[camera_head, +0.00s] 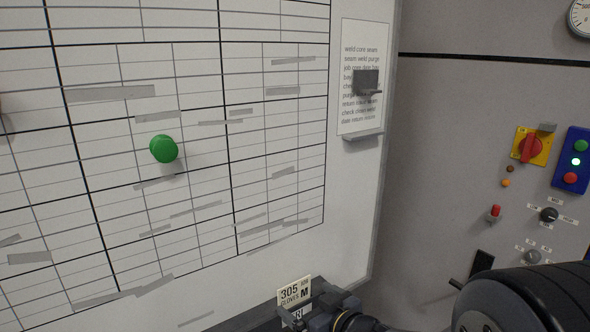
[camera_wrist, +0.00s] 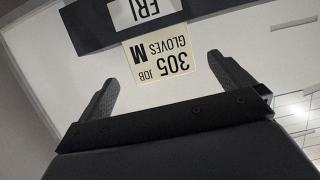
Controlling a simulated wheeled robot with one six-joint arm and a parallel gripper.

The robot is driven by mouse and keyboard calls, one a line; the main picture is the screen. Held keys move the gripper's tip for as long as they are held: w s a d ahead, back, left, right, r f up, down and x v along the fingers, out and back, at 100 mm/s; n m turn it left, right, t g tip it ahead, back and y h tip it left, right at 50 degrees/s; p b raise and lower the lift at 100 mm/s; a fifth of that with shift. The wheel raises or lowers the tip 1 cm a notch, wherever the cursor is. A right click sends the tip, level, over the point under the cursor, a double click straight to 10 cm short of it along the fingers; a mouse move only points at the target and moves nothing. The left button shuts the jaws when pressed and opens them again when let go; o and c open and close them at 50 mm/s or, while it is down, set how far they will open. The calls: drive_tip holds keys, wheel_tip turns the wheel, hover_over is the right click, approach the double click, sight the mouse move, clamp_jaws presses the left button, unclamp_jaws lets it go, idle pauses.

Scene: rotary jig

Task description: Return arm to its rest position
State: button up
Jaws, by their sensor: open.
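My gripper (camera_head: 318,312) is at the bottom of the head view, with part of my dark arm to its right. In the wrist view my gripper (camera_wrist: 162,70) has its two dark fingers spread wide, with nothing held between them. The card shows upside down in the wrist view (camera_wrist: 160,56), above a gap between the fingertips. Any contact between fingers and card cannot be told.
The card is at a dark holder (camera_wrist: 92,22) with a "FRI" label (camera_wrist: 136,10). A whiteboard (camera_head: 300,262) with a ruled grid and a green round magnet (camera_head: 163,149) fills the left. A grey panel with a red-yellow switch (camera_head: 530,146) and buttons stands right.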

drive_tip(key=x, duration=0.4)
drive_tip(key=shift+w+a+f, duration=0.2)
drive_tip(key=shift+a+f, duration=0.05)
wheel_tip(320, 180, up, 7)
drive_tip(key=p, duration=0.6)
hover_over(295, 293)
drive_tip(key=s, duration=0.1)
drive_tip(key=shift+d+f, duration=0.15)
drive_tip(key=shift+d, duration=0.25)
